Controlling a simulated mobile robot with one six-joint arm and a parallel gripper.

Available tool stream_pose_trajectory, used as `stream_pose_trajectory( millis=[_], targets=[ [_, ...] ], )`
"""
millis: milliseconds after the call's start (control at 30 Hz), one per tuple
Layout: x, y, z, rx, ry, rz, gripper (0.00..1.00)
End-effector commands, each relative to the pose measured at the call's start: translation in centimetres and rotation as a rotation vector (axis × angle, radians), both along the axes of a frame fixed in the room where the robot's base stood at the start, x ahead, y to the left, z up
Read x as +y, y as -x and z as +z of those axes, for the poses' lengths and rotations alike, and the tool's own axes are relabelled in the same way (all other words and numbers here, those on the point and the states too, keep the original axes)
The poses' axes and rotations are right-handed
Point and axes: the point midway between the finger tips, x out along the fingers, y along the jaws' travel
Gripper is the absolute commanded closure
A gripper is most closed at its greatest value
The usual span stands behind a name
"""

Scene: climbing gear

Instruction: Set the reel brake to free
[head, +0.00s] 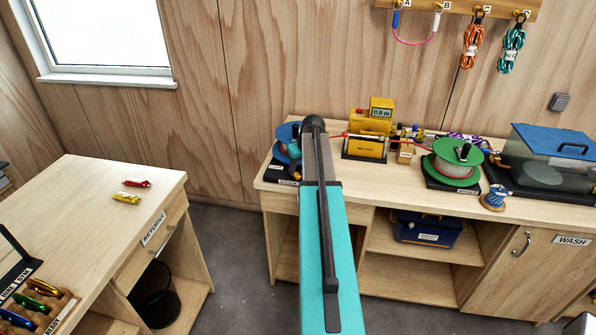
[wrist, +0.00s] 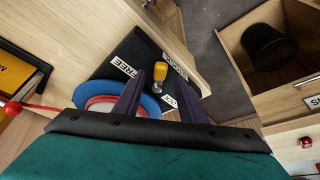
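The blue reel (head: 281,134) stands on a black base at the left end of the long bench. In the wrist view the blue reel (wrist: 146,106) shows partly behind my fingers. Its black base (wrist: 128,45) carries a FREE label (wrist: 124,66) and a second label (wrist: 174,66) that I cannot read fully. The brake lever's yellow knob (wrist: 160,70) stands nearer the second label than the FREE label. My gripper (wrist: 162,80) is open, its dark fingers apart on either side of the lever in the picture; contact cannot be told.
A yellow winder (head: 366,147) with a display stands right of the blue reel, joined by a red line. A green reel (head: 458,155) and a blue-lidded tank (head: 556,140) stand further right. The returns desk (head: 90,205) is at left, with open floor between.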

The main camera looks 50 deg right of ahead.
Motion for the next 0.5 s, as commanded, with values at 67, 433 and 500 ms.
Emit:
stream_pose_trajectory(
  millis=[67,433,500],
  targets=[
    [-0.1,-0.3,-0.7,0.003,-0.002,0.0,0.62],
    [-0.4,-1.1,-2.8,0.0,0.0,0.0,0.62],
    [-0.4,-1.2,-2.9,0.0,0.0,0.0,0.62]
  ],
)
